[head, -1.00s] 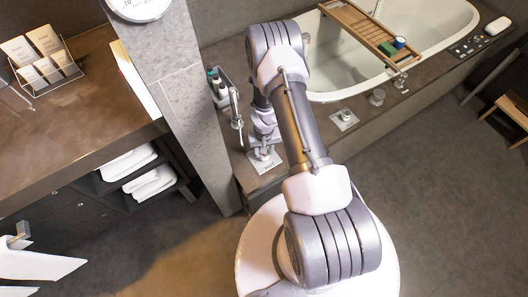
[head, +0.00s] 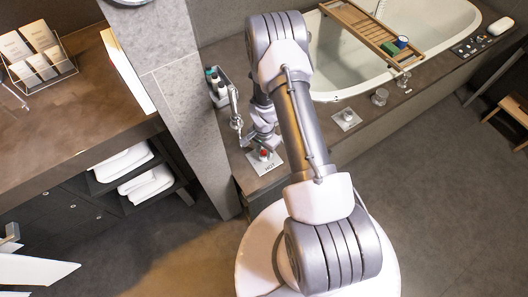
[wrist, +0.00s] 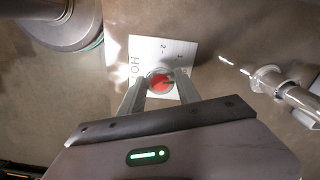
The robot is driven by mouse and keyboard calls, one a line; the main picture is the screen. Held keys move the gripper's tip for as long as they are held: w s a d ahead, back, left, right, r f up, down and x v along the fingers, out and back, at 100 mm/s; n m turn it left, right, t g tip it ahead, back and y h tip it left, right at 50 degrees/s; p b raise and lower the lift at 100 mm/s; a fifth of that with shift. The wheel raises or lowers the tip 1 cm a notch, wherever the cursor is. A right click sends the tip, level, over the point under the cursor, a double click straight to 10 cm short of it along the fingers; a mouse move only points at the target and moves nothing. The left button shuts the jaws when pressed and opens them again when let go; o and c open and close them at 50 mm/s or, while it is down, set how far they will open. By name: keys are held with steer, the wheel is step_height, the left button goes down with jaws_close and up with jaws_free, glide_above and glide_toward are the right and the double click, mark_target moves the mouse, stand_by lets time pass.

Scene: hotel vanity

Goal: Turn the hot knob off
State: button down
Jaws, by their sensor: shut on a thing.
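The hot knob (wrist: 159,83) is a round grey knob with a red cap and a dark pointer line. It stands on a light plate (wrist: 146,50) marked "HOT" with small scale marks, partly hidden by my gripper. In the wrist view my gripper (wrist: 160,86) has one finger on each side of the knob and is shut on it. The pointer line runs to the upper right in that view. In the head view the red cap (head: 264,154) shows beside my wrist, on the tub's dark surround.
A metal spout (wrist: 285,88) is close on the right in the wrist view. A bottle caddy (head: 218,88) stands by the wall left of my arm. Another knob on a plate (head: 346,119) and the bathtub (head: 345,75) lie to the right.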

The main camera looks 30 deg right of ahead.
mark_target(264, 153)
steer(key=shift+m, duration=0.9)
steer(key=c, duration=0.9)
jaws_free()
steer(key=shift+o, duration=0.2)
steer(key=shift+r, duration=0.1)
step_height(264, 153, up, 17)
steer(key=p, duration=0.5)
steer(key=shift+p, duration=0.3)
steer(key=shift+r, duration=0.1)
